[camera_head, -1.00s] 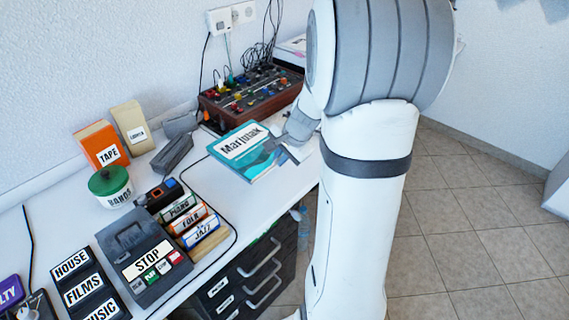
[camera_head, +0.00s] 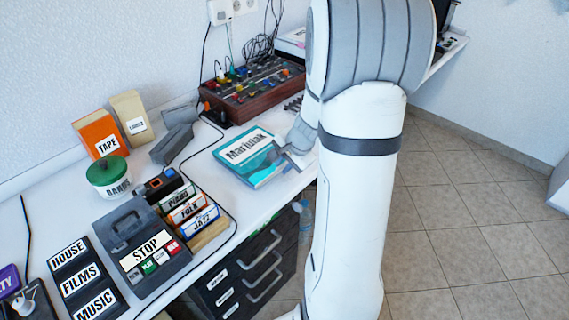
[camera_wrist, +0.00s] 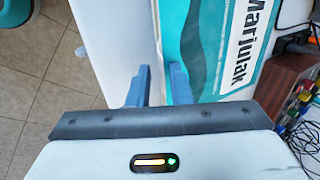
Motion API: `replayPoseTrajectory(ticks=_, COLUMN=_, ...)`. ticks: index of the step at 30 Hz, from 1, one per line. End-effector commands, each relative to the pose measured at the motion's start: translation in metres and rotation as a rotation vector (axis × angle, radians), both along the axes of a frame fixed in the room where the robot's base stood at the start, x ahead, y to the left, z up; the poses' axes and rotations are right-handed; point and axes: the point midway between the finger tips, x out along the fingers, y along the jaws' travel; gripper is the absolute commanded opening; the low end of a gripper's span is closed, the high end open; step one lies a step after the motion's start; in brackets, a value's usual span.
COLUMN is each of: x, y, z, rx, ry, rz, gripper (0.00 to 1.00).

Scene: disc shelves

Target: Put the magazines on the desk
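The magazines (camera_head: 250,160) have a teal and white cover reading "Marjulak". I cannot tell how many lie in the stack. They show flat over the right part of the white desk (camera_head: 262,205); whether they touch it I cannot tell. My gripper (camera_head: 288,162) is at their right edge, with its fingers mostly hidden in the head view. In the wrist view my gripper (camera_wrist: 158,86) has its two blue-grey fingers on either side of the edge of the magazines (camera_wrist: 215,45), seemingly clamped on them.
Behind stands a mixer (camera_head: 252,92) with cables. To the left are index boxes (camera_head: 186,207), a STOP device (camera_head: 145,248), a green-lidded jar (camera_head: 109,176) and an orange TAPE box (camera_head: 100,135). Black drawers (camera_head: 250,275) stand under the desk. Tiled floor is free at right.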

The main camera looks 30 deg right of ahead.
Motion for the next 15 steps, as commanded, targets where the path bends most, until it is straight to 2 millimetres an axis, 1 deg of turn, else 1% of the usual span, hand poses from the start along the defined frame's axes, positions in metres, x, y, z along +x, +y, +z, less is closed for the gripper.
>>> replayPoseTrajectory(ticks=1, x=0.000, y=0.000, z=0.000, rx=0.000, ry=0.000, rz=0.000, gripper=0.23)
replayPoseTrajectory(ticks=4, x=0.000, y=0.000, z=0.000, rx=0.000, ry=0.000, rz=0.000, gripper=0.30)
replayPoseTrajectory(ticks=11, x=0.000, y=0.000, z=0.001, rx=0.000, ry=0.000, rz=-0.001, gripper=0.30)
replayPoseTrajectory(ticks=13, x=0.000, y=-0.001, z=0.004, rx=0.000, ry=0.000, rz=-0.001, gripper=0.30)
replayPoseTrajectory(ticks=15, x=-0.003, y=-0.002, z=0.012, rx=-0.002, ry=-0.003, rz=-0.001, gripper=0.30)
